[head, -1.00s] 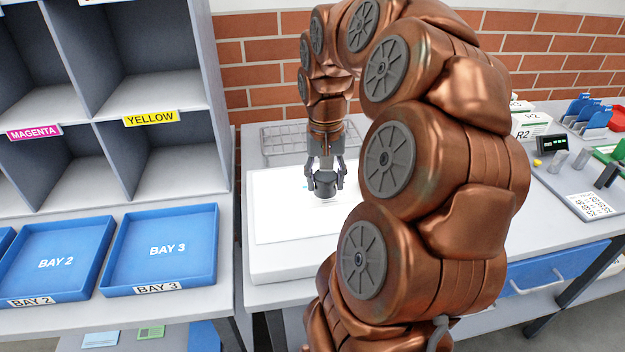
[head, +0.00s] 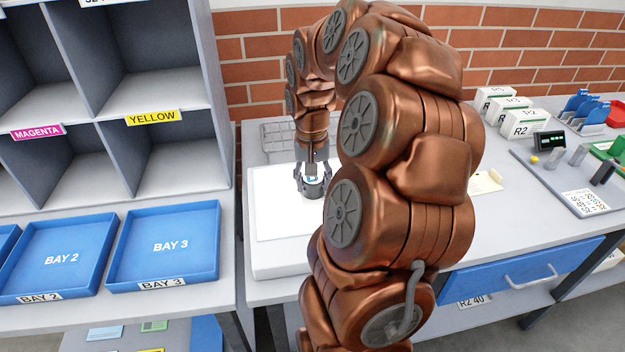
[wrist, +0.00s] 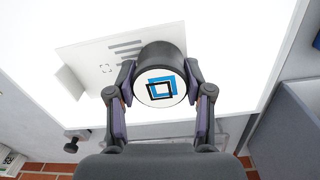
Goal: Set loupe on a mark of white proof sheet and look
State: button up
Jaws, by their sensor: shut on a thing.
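The loupe (wrist: 160,58) is a short dark cylinder. Its round face shows offset blue and black square outlines on white. My gripper (wrist: 159,98) is shut on the loupe, one finger on each side. In the head view my gripper (head: 312,186) and the loupe are over the sheet's right part. I cannot tell whether the loupe touches the sheet.
A grey compartment tray (head: 278,135) stands behind the slab. Blue bay trays (head: 168,285) and a grey shelf unit (head: 217,95) stand at left.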

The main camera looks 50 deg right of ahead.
aim_at(312, 178)
jog(key=shift+f, duration=0.15)
jog(key=o, duration=1.3)
jog(key=shift+c, duration=0.2)
notch_tip(312, 178, up, 12)
jog(key=b, duration=0.2)
jog(key=shift+a, duration=0.15)
jog(key=shift+w, duration=0.1)
